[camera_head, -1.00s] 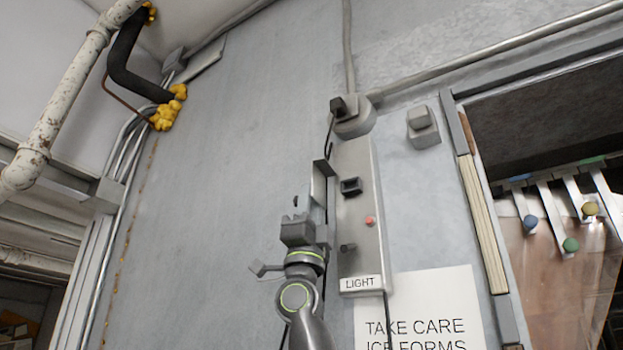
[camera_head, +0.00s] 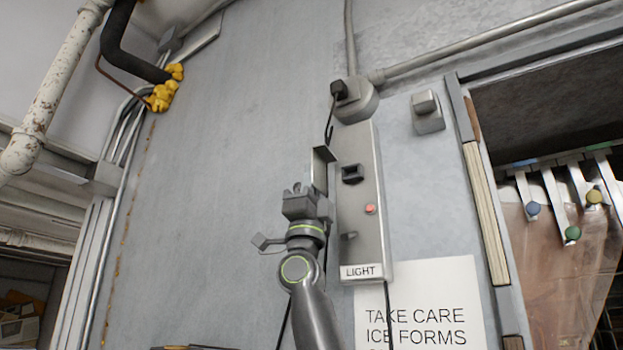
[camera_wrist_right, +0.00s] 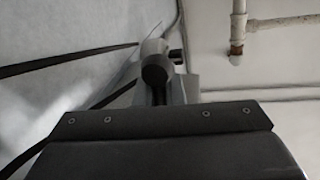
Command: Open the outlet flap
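A tall grey switch box (camera_head: 366,240) marked LIGHT is on the wall, with a dark square outlet (camera_head: 352,174) in its upper half. A thin grey plate with a bent top edge, seemingly the outlet flap (camera_head: 321,168), stands out at the box's left side, beside the outlet. My right gripper (camera_head: 304,190) is just below and left of this plate, its fingertips close to the plate's lower end. I cannot tell whether they touch. In the right wrist view its dark body (camera_wrist_right: 165,155) fills the bottom and the fingers are hidden. My left gripper is not in view.
A red button (camera_head: 370,209) and a small knob (camera_head: 349,236) are below the outlet. A paper sign (camera_head: 430,300) hangs below right. The wall left of the gripper is bare.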

